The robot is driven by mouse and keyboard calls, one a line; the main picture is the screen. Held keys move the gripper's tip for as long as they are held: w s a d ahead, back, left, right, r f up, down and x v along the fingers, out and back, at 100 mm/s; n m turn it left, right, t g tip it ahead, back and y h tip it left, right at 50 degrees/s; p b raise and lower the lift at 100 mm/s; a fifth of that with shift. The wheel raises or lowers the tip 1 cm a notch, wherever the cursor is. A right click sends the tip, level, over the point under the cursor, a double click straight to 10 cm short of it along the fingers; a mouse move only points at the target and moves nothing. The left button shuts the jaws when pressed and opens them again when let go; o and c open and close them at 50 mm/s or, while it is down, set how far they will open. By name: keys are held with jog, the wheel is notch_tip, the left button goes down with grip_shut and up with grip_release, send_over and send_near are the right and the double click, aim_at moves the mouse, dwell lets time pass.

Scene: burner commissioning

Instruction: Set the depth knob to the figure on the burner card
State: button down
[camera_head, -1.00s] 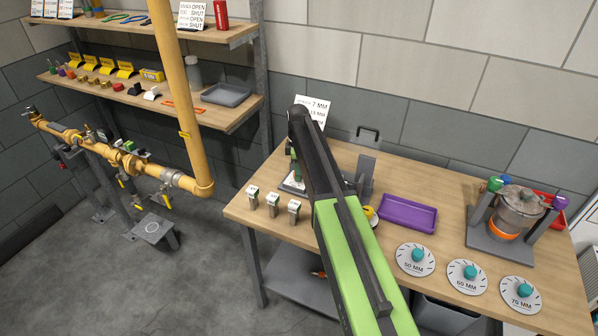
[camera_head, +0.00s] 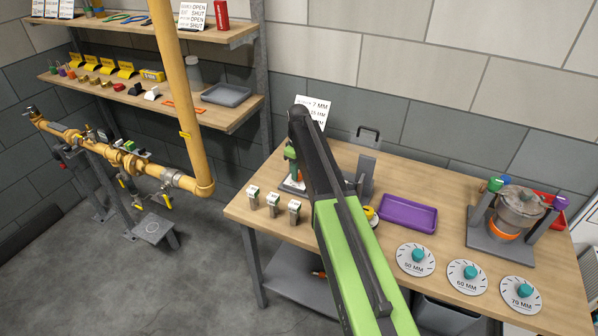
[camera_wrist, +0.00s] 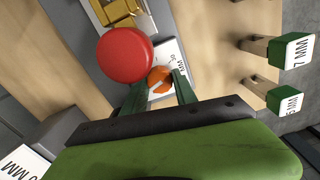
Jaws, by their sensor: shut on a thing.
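My gripper (camera_wrist: 160,90) has its two dark green fingers on either side of an orange knob (camera_wrist: 159,76), and is shut on it. The knob sits over a white plate (camera_wrist: 172,62) with partly hidden "MM" lettering. I take it for the depth knob; its setting is not readable. In the head view an orange part (camera_head: 297,176) shows beside my arm, which hides most of the fixture. A white card (camera_head: 313,107) stands at the table's back; its top line reads 7 MM and its lower lines are partly covered by my arm.
A large red disc (camera_wrist: 125,55) is close beside my fingers. Several gauge-like blocks stand nearby, one marked 7 MM (camera_wrist: 291,51).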

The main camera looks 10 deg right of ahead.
jog(key=shift+s+m, duration=0.1)
jog(key=shift+m, duration=1.4)
jog(key=c, duration=1.3)
grip_release()
jog(key=shift+o, duration=0.2)
notch_tip(320, 180, up, 17)
jog(key=p, duration=1.7)
jog(key=shift+r, duration=0.2)
